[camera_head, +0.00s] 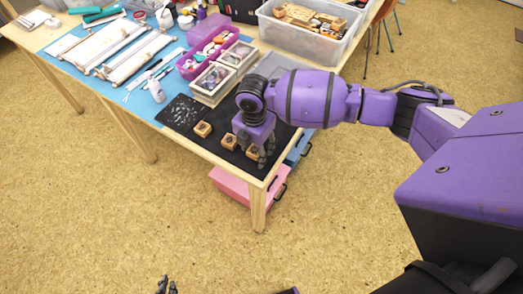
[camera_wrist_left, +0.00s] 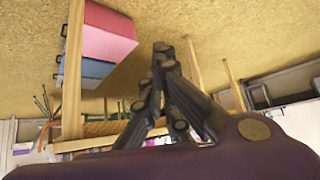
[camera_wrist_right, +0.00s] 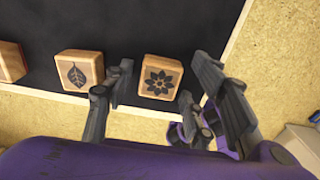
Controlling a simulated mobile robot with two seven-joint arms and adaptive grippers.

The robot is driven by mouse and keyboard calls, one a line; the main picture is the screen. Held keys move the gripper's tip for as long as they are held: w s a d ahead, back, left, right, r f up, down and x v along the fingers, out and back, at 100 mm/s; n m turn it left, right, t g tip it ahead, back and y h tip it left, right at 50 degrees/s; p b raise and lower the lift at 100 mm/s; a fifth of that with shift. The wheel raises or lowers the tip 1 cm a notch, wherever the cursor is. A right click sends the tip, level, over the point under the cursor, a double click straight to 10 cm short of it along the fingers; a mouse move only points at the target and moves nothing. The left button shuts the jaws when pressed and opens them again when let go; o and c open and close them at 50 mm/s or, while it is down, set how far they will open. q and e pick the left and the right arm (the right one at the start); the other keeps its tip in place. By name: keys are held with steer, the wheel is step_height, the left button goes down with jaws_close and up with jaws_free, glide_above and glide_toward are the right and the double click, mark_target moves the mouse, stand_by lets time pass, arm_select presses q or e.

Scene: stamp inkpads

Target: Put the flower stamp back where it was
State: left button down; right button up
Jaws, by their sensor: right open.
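The flower stamp (camera_wrist_right: 161,77) is a wooden block with a dark flower on its top. It sits on the black mat (camera_wrist_right: 130,22), close to the mat's edge, with the leaf stamp (camera_wrist_right: 79,70) to its left. In the head view the flower stamp (camera_head: 252,153) is partly hidden by my right gripper (camera_head: 262,152). My right gripper is open, with its fingers spread to either side of the flower stamp in the right wrist view; I cannot tell whether they touch it. My left gripper (camera_head: 166,286) hangs low, away from the table, and seems empty; its fingers (camera_wrist_left: 162,85) look close together.
Another wooden stamp (camera_head: 203,129) sits further left in the row. A dark speckled sheet (camera_head: 181,113) lies left of it. A pink box (camera_head: 240,187) is under the table. The floor in front is clear.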

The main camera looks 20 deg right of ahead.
mark_target(255, 150)
steer(key=shift+w+r, duration=0.1)
steer(key=shift+r, duration=0.25)
step_height(255, 150, up, 12)
steer(key=shift+p, duration=0.45)
steer(key=shift+f, duration=0.1)
